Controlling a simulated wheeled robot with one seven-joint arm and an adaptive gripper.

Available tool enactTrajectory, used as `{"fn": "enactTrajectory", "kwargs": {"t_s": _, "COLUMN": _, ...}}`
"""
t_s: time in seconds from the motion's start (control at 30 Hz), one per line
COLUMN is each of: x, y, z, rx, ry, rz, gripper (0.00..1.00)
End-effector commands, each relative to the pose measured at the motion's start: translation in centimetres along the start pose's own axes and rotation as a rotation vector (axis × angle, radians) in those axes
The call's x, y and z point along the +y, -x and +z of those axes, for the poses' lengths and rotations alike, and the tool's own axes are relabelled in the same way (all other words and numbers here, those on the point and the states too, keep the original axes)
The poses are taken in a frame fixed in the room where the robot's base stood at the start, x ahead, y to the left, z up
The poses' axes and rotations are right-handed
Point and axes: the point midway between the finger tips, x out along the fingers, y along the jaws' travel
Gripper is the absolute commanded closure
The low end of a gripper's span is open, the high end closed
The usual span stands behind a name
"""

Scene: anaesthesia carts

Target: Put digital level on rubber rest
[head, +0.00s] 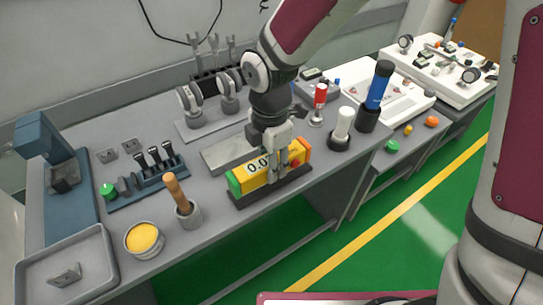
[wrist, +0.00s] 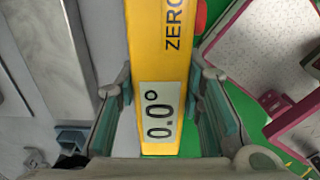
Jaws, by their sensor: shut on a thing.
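The digital level (head: 255,171) is a yellow bar with green and orange ends and a "0.0" display. In the head view it lies along the dark rubber rest (head: 240,201) near the front edge of the grey bench. It looks to be on the rest or just above it; I cannot tell whether they touch. My gripper (head: 283,160) points down and is shut on the level. In the wrist view the level (wrist: 159,75) runs between the two finger pads of my gripper (wrist: 160,112). The rest is hidden in the wrist view.
A wooden-handled tool in a grey cup (head: 188,215), a tin with yellow contents (head: 144,240) and a tray (head: 92,287) stand to the left. A white cylinder (head: 342,125) and a blue-handled tool (head: 376,92) stand to the right. A grey plate (head: 225,155) lies behind.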

Motion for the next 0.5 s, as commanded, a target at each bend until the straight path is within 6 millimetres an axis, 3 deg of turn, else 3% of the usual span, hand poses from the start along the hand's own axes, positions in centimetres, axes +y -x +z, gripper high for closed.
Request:
{"fn": "enactTrajectory", "kwargs": {"t_s": 0.23, "x": 1.0, "y": -0.6, "z": 0.9, "rx": 0.0, "ry": 0.002, "rz": -0.001, "gripper": 1.0}}
{"fn": "enactTrajectory", "kwargs": {"t_s": 0.5, "x": 1.0, "y": -3.7, "z": 0.8, "rx": 0.0, "ry": 0.003, "rz": -0.002, "gripper": 1.0}}
